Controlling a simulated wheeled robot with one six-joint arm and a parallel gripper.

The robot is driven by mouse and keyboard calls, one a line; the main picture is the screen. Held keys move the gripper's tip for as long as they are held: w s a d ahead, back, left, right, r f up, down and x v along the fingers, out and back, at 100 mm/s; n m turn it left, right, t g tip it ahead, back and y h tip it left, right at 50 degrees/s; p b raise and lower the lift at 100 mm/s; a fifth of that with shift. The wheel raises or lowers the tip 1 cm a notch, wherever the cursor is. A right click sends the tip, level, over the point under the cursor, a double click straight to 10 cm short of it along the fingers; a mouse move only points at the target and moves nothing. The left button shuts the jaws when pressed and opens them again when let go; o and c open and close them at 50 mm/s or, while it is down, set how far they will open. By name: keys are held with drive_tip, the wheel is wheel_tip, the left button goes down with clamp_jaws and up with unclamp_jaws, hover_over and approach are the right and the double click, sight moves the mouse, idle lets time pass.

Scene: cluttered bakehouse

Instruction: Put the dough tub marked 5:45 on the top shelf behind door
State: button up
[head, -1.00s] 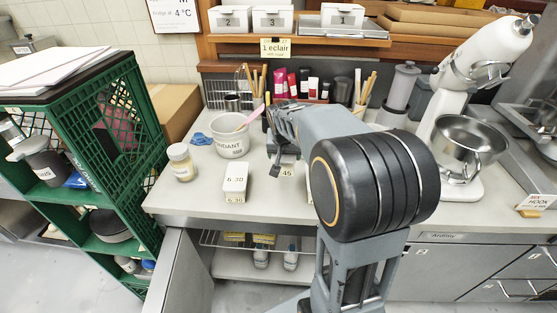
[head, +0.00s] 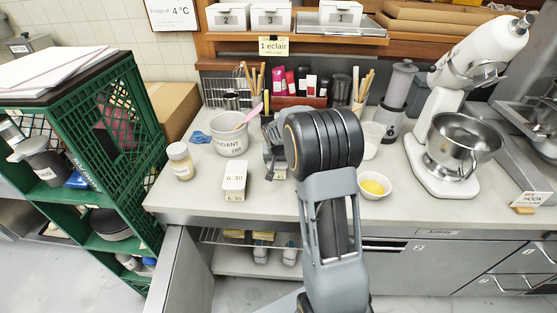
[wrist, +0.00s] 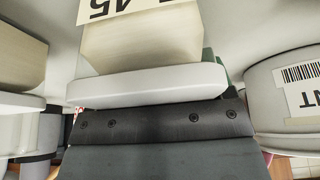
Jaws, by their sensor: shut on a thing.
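A pale dough tub (wrist: 145,48) with a white lid (wrist: 150,84) fills the top middle of the wrist view. Its label shows only "45"; the rest is cut off. My gripper (wrist: 155,118) is shut on this tub. In the head view my gripper (head: 275,162) is over the counter, right of the fondant tub (head: 230,142), and my arm hides most of what it holds. Another dough tub (head: 234,178), marked 6:30, stands to its left. Below the counter, the door (head: 182,275) stands open, with a wire top shelf (head: 215,238) and a lower shelf behind it.
A jar (head: 180,162) stands left of the fondant tub. A bowl of yellow stuff (head: 375,185) and a white container (head: 373,138) stand right of my arm. Yellow items (head: 262,238) are on the wire shelf. A green crate rack (head: 140,125) is at left, a mixer (head: 447,130) at right.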

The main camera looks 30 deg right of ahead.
drive_tip(key=shift+f, duration=0.15)
drive_tip(key=o, duration=1.2)
drive_tip(key=shift+c, duration=0.2)
